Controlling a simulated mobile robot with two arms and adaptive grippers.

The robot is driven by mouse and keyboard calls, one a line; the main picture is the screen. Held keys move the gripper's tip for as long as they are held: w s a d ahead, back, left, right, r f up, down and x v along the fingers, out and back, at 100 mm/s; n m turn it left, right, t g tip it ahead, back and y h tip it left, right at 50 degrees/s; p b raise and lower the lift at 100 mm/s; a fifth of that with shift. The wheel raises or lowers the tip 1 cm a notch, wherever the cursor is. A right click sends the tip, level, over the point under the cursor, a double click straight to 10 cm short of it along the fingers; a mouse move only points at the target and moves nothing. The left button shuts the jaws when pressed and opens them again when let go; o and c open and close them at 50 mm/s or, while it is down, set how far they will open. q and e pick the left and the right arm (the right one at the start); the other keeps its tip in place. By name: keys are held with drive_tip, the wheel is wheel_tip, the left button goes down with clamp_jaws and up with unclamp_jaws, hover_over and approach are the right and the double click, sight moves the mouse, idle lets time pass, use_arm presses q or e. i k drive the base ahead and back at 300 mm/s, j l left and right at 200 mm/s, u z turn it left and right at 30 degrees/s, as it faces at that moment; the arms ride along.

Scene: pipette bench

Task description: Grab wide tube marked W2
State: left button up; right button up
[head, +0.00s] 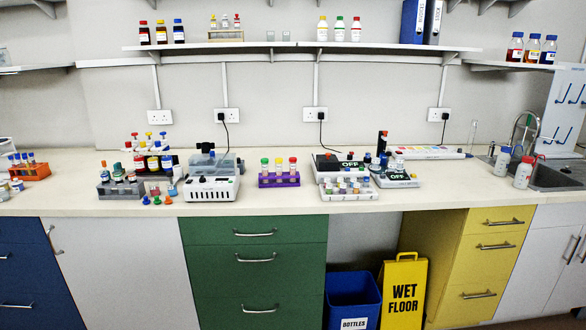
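A purple rack (278,181) stands on the bench near the middle. It holds three wide upright tubes: one with a green cap (265,170), one with an orange-yellow cap (279,169) and one with a red cap (293,169). Their labels are too small to read, so I cannot tell which is W2. Neither of my grippers is in the head view.
A grey rack (121,189) and loose coloured caps are further left. The bench (270,205) is clear along its front edge.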

sight(265, 167)
drive_tip(key=u, duration=0.3)
drive_tip(key=i+l+u, duration=0.2)
drive_tip(key=u, duration=0.25)
drive_tip(key=i+l+u, duration=0.15)
drive_tip(key=l+u, duration=0.3)
drive_tip(key=i+l+u, duration=0.1)
drive_tip(key=l+u, duration=0.8)
